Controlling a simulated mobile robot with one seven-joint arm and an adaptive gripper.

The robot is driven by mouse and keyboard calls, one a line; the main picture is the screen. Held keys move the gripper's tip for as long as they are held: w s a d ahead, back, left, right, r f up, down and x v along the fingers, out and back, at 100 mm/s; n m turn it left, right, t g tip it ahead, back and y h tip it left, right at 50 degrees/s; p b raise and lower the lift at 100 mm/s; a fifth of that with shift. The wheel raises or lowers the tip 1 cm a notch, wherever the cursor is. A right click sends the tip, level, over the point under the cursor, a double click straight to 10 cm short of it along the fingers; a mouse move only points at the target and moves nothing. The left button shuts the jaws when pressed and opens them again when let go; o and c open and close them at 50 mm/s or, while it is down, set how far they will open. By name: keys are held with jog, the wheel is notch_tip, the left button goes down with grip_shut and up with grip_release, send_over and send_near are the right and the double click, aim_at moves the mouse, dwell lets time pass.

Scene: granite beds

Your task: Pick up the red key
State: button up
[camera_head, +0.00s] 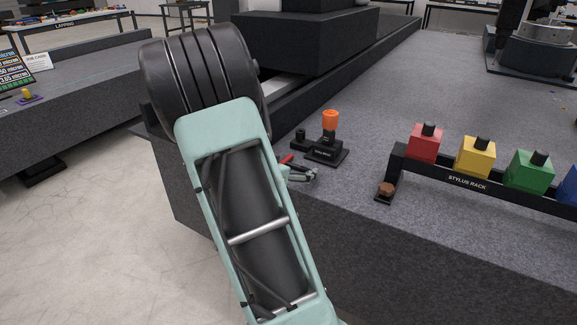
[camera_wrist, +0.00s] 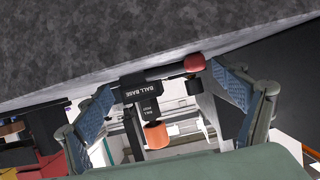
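I cannot make out a clear key shape in either view. In the wrist view, a small red knob (camera_wrist: 195,62) shows close beside the right finger; whether it is part of the red key I cannot tell. My gripper (camera_wrist: 170,84) has its two blue-padded fingers spread wide. Between them are a black piece marked BALL BASE (camera_wrist: 132,88) and an orange cylinder (camera_wrist: 156,135), with no firm grip visible. In the head view my arm covers the gripper. An orange-topped black stand (camera_head: 330,121) is on the granite bed right of the arm.
Red-handled pliers (camera_head: 301,173) lie by the bed's edge, close to my arm. A stylus rack (camera_head: 468,183) holds red (camera_head: 425,145), yellow (camera_head: 475,158), green and blue blocks.

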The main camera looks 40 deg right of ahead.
jog(key=c, duration=1)
jog(key=shift+c, duration=0.4)
jog(key=shift+r, duration=0.15)
